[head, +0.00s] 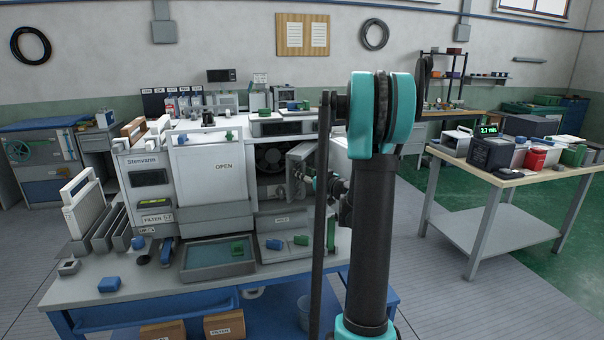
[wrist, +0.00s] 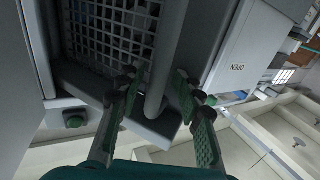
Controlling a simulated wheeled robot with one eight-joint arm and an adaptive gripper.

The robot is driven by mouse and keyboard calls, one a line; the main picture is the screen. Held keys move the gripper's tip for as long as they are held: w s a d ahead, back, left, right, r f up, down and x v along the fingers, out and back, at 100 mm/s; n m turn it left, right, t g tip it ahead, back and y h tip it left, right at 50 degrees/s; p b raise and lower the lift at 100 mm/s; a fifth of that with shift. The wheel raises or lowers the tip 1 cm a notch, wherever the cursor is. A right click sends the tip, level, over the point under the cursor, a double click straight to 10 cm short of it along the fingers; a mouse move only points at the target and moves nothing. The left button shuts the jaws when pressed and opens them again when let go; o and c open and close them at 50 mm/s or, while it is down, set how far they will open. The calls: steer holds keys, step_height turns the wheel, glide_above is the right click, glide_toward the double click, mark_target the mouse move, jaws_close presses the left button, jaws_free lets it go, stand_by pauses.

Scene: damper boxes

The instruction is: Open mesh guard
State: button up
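The mesh guard (wrist: 112,28) is a white grid in a grey frame at the top of the wrist view. A grey bar (wrist: 166,60) runs alongside it. In the head view the guard (head: 298,158) appears as a grey panel angled out from the machine front, right of the dark fan opening (head: 270,160). My gripper (wrist: 157,88) has its green-padded fingers apart, one on each side of the bar's lower end. I see no clear contact with the bar. In the head view my gripper (head: 312,181) is beside the guard, partly hidden by my arm.
A white panel marked OPEN (head: 222,166) stands left of the fan. A tray (head: 218,268) and small blue and green parts lie on the bench before the machine. White filters (head: 84,205) stand at the left. A separate table (head: 500,172) stands to the right.

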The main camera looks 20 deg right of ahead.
steer(key=v, duration=1.2)
